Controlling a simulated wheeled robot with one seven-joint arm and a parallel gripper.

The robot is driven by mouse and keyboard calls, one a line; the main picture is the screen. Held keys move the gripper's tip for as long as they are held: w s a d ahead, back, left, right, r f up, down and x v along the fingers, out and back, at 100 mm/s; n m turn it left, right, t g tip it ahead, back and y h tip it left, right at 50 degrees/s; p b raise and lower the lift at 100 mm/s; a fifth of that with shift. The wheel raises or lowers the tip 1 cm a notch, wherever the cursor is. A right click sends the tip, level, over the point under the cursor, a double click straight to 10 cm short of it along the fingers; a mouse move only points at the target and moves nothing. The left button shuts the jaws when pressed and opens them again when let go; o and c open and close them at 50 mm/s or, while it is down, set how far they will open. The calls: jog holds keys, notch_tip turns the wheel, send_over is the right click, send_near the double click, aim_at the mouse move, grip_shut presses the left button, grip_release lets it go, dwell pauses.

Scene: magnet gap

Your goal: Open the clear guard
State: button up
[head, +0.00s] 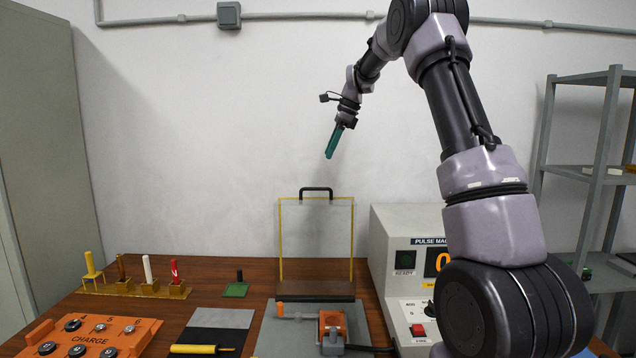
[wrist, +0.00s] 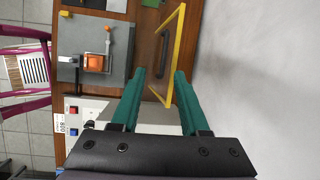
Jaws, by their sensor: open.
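The clear guard (head: 317,240) is a see-through panel with yellow edges. It stands upright behind the grey fixture plate (head: 266,335). A black handle (head: 316,189) sits on its top edge. In the wrist view the guard's yellow edge (wrist: 178,50) shows from above, close to the fingertips. My gripper (head: 331,156) has green fingers, points down and is above the handle in the head view, apart from it. In the wrist view my gripper (wrist: 160,75) is open, with nothing between its fingers. An orange block (head: 332,324) stands on the plate in front of the guard.
The pulse magnet box (head: 399,258) stands right of the guard. A rack of coloured rods (head: 133,288) and an orange charge panel (head: 92,336) are at left. A yellow-handled tool (head: 195,349) lies in front. The wall is close behind.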

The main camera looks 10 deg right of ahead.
jog(key=shift+m, duration=0.4)
jog(key=x, duration=0.8)
jog(key=w+x, duration=0.1)
jog(key=x, duration=0.3)
jog(key=shift+w+d, duration=0.1)
jog(key=shift+d, duration=0.1)
grip_shut()
dwell(0.6)
